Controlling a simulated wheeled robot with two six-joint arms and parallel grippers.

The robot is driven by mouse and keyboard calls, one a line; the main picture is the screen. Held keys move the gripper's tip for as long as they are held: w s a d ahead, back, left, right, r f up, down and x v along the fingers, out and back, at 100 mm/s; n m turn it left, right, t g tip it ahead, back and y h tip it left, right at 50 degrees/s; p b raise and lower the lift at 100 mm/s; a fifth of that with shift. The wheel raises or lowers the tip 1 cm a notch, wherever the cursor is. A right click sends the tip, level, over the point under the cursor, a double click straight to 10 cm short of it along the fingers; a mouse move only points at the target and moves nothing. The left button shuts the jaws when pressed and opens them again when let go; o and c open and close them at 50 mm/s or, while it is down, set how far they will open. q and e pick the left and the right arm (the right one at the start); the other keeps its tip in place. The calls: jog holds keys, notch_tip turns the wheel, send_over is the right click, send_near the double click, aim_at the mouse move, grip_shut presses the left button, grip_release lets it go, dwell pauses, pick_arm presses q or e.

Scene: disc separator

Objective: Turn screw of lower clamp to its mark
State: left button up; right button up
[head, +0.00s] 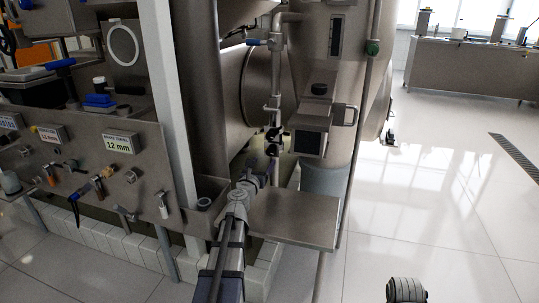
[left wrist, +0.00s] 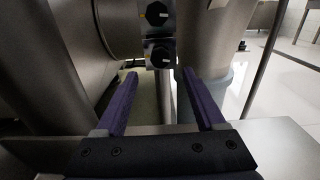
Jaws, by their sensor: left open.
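In the head view the lower clamp (head: 272,150) is small and partly hidden on the vertical pipe. My left gripper (head: 260,172) is open and empty, its purple fingers pointing toward the clamps. In the left wrist view the gripper (left wrist: 158,78) has its fingertips apart, below and either side of the lower clamp. Contact is not visible.
A large steel drum (head: 240,85) stands left of the pipe and a steel column (head: 350,90) right of it. A small metal shelf (head: 300,218) lies below. A panel with tools (head: 90,170) stands left. The floor at right is clear.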

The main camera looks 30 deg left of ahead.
aim_at(269, 153)
pick_arm(q)
jog(key=x, duration=0.7)
jog(key=shift+w, duration=0.25)
grip_shut()
dwell(0.3)
